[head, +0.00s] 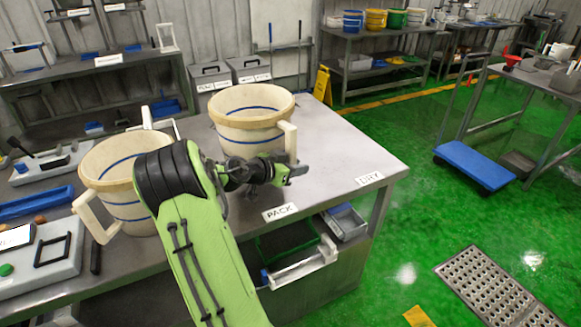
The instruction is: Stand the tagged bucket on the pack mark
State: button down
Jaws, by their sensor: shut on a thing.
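A cream bucket (243,134) with a blue stripe and a pale side handle (291,141) is upright over the back of the grey table (338,160). My gripper (291,172) is shut on the lower part of that handle; my arm hides some of the contact. I cannot tell whether the bucket's base touches the table. A second similar bucket (127,208) stands to the left, partly behind my arm. No tag shows clearly on either bucket. The PACK label (280,212) is on the table's front edge, below my gripper; no separate mark is clear.
A DRY label (370,179) is at the table's right corner, and the tabletop there is clear. A control panel (40,262) and blue tray (36,203) lie at left. Bins (292,262) sit beneath the table. A blue-decked cart (474,165) stands right on the green floor.

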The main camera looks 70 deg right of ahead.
jog(key=shift+b, duration=0.35)
notch_tip(320, 180, down, 6)
jog(key=b, duration=0.7)
jog(key=shift+f, duration=0.1)
jog(key=shift+f+b, duration=0.25)
jog(key=shift+b, duration=0.15)
jog(key=c, duration=0.8)
grip_release()
jog(key=shift+o, duration=0.7)
jog(key=shift+f, duration=0.15)
jog(key=o, duration=0.7)
jog(key=shift+c, duration=0.2)
jog(key=shift+a, duration=0.1)
